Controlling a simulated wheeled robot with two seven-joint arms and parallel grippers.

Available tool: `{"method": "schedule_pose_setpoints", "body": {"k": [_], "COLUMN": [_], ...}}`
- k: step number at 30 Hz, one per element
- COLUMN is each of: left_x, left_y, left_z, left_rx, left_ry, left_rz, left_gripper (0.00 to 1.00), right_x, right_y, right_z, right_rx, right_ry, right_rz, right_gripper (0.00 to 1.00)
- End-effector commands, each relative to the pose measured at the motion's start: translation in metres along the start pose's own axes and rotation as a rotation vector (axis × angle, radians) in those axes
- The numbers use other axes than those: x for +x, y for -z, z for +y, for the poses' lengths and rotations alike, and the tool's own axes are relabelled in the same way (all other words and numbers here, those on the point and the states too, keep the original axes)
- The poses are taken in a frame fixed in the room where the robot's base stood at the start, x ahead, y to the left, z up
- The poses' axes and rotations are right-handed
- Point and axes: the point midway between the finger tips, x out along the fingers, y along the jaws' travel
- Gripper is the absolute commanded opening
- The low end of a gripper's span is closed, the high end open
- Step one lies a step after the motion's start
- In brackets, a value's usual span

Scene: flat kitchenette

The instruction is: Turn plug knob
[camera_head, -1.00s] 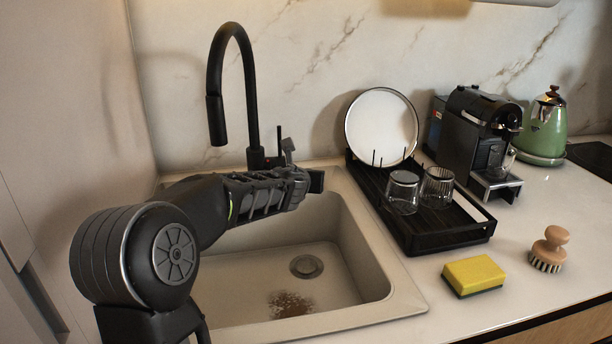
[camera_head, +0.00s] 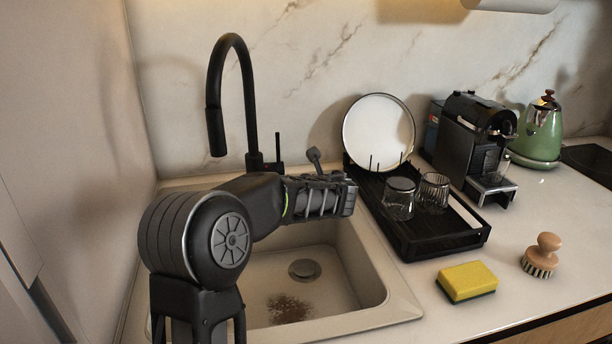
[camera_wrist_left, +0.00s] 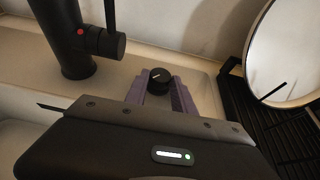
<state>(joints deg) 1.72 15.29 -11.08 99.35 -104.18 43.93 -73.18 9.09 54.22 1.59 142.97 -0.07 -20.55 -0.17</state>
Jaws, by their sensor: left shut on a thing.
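The plug knob (camera_wrist_left: 160,78) is a small round black knob with a light mark on top, in the wrist view. It stands on the sink's back ledge, right of the faucet base. The purple-grey fingers of my left gripper (camera_wrist_left: 160,90) are on either side of it, shut on it. In the head view my left gripper (camera_head: 349,195) reaches over the back right part of the sink and hides the knob. The drain plug (camera_head: 304,269) lies in the floor of the sink (camera_head: 375,285). My right gripper is not in view.
The black faucet (camera_head: 249,110) stands left of the gripper, its lever upright. A black dish rack (camera_head: 425,240) with a plate (camera_head: 379,132) and two glasses is close on the right. A yellow sponge (camera_head: 467,281) and a brush (camera_head: 542,255) lie on the counter.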

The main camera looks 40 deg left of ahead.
Motion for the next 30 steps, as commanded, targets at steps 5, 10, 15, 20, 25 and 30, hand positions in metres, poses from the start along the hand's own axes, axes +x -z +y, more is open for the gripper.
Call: {"method": "schedule_pose_setpoints", "body": {"k": [5, 10, 15, 20, 25, 30], "left_x": [-0.002, -0.001, 0.0, 0.002, 0.003, 0.003], "left_y": [-0.004, -0.005, -0.005, -0.003, -0.002, -0.002], "left_z": [-0.008, -0.011, -0.013, -0.014, -0.014, -0.014], "left_rx": [-0.058, -0.113, -0.157, -0.182, -0.197, -0.199], "left_ry": [-0.15, -0.283, -0.385, -0.445, -0.473, -0.478], "left_rz": [0.002, 0.002, 0.0, 0.0, 0.0, 0.0], "left_gripper": [0.0, 0.0, 0.0, 0.0, 0.0, 0.0], "right_x": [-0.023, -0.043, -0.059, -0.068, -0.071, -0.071], "right_y": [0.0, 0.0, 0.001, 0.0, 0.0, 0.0], "right_z": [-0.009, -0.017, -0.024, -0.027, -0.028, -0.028], "right_rx": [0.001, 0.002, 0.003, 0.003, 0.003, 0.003], "right_ry": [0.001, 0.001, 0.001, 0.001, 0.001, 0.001], "right_rz": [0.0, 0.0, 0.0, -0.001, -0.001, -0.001], "right_gripper": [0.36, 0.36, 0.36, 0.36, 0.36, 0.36]}}
